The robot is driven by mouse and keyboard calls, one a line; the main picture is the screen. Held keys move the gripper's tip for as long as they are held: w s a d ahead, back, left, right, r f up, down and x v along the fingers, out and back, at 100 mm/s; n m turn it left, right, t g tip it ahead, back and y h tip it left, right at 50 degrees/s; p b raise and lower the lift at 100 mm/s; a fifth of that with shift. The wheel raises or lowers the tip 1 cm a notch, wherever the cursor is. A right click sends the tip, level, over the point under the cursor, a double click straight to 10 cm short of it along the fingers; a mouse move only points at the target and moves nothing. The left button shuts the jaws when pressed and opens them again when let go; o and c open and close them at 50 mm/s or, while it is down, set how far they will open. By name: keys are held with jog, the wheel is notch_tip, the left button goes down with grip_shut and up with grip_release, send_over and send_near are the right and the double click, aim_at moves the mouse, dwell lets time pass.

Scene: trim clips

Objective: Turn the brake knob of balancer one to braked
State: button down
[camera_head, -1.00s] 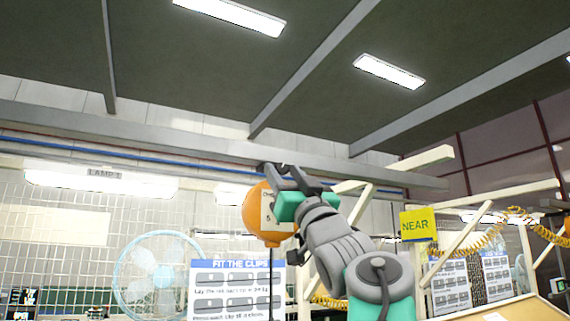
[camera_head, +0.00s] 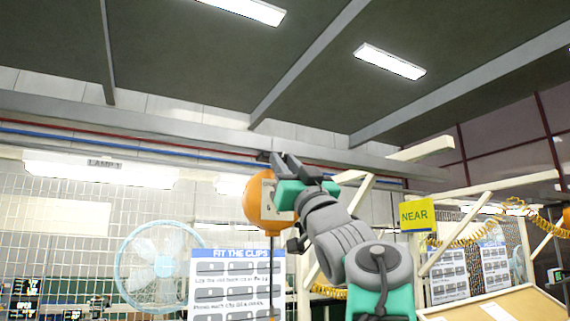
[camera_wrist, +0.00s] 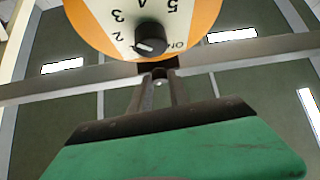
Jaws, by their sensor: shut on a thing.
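The orange balancer (camera_head: 254,208) hangs below the ceiling beam, left of my gripper. In the wrist view, its orange rim (camera_wrist: 206,25) and pale upside-down dial plate (camera_wrist: 108,8) fill the top. The black knob (camera_wrist: 150,39) sits on the plate, with numerals around it and "ON" to its right; its white mark points to the lower left. My gripper (camera_wrist: 160,76) has its narrow fingers close together just below the knob in the wrist view. The knob looks clear of the fingertips. What lies between the fingers is too small to make out.
A steel beam (camera_head: 200,130) runs behind and above the balancer. A pale fan (camera_head: 158,266) and a "FIT THE CLIPS" board (camera_head: 236,285) stand beyond, lower left. A yellow "NEAR" sign (camera_head: 416,216) and coiled hoses are at right.

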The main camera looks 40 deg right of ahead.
jog(key=shift+a+m+h, duration=0.15)
jog(key=shift+m+h, duration=0.25)
jog(key=shift+m, duration=0.2)
jog(key=m+g+h+p, duration=0.2)
jog(key=m+g+h, duration=0.1)
jog(key=m+g, duration=0.2)
jog(key=a+r+m+g+h+p, duration=0.1)
jog(key=m+g+h+p, duration=0.2)
jog(key=m, duration=0.7)
jog(key=m+g+h+p, duration=0.3)
jog(key=m+g+h, duration=0.2)
jog(key=m+g, duration=0.1)
jog(key=shift+w+a+r+m+g, duration=0.1)
jog(key=shift+m+g, duration=0.1)
jog(key=shift+m, duration=0.25)
jog(key=shift+w+a+r+m+g, duration=0.1)
jog(key=shift+m+g, duration=0.1)
jog(key=shift+m, duration=0.25)
jog(key=shift+f+p, duration=0.1)
jog(key=shift+p, duration=0.2)
jog(key=c, duration=1.2)
grip_release()
jog(key=shift+d, duration=0.1)
jog(key=shift+c, duration=0.2)
jog(key=shift+f, duration=0.1)
